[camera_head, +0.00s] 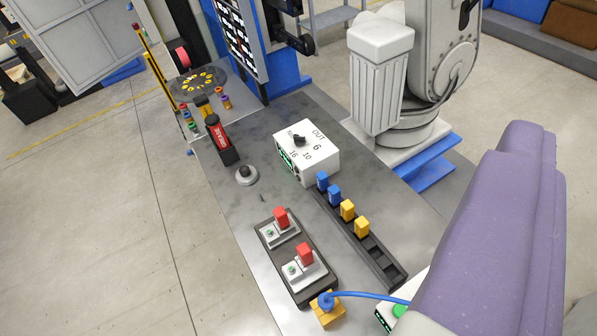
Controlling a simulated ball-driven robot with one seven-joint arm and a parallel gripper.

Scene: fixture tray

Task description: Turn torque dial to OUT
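The torque dial (299,141) is a black knob on top of a white box (320,163) near the middle of the grey table. The markings OUT, 6, 10 and 16 are printed around the knob, with OUT at its upper right. Another label at its upper left is too small to read. Where the knob points is too small to tell. A green display shows on the box's left side. My gripper is not in view. A purple padded part, probably of my arm, fills the right side, apart from the box in the picture.
A black tray (268,236) holds two fixtures with red blocks. A black rack (384,262) holds blue and yellow blocks. A small round knob (246,175) and a red grease tube (216,133) stand left of the box. A large grey robot arm (379,80) stands behind.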

